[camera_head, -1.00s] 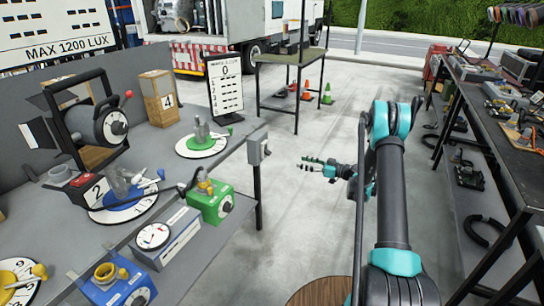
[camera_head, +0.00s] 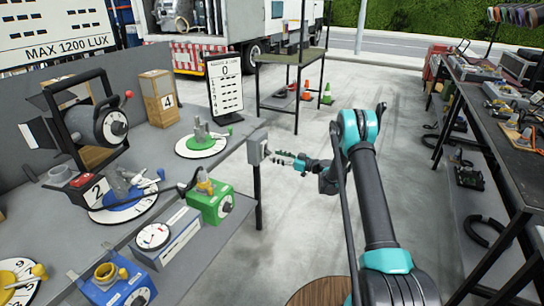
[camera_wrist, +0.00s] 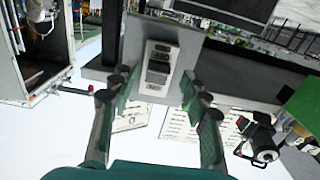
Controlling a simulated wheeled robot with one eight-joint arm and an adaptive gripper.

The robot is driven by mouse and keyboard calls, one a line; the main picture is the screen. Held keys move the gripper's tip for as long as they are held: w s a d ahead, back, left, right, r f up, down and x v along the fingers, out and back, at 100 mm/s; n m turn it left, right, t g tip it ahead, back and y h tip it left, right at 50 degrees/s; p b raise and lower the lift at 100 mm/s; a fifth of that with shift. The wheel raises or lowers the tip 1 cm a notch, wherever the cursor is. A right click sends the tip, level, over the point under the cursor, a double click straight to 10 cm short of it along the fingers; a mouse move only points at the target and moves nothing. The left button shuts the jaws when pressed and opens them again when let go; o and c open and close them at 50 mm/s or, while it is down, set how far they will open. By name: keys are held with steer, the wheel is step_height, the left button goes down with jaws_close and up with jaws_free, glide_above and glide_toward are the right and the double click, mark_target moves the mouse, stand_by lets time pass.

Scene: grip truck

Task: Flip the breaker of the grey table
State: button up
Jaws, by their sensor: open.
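The grey table (camera_head: 232,148) stands at the left. The breaker (camera_head: 257,147) is a small grey box at the table's right edge, above a dark leg. In the wrist view the breaker (camera_wrist: 160,62) shows a pale front plate with a darker switch in its middle. My gripper (camera_head: 278,157) points left at the breaker, close to its right side. In the wrist view my gripper (camera_wrist: 159,84) is open and empty, with its fingers apart on either side of the switch. Whether a fingertip touches the box cannot be told. The switch is too small to read in the head view.
On the grey table are a green device (camera_head: 211,203), a blue device (camera_head: 118,283), a dial with a green part (camera_head: 202,141) and a standing sign (camera_head: 224,85). A dark bench (camera_head: 510,130) runs along the right. The floor between is mostly clear.

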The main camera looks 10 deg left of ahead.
mark_target(268, 152)
steer(key=shift+x, duration=1.65)
jaws_close()
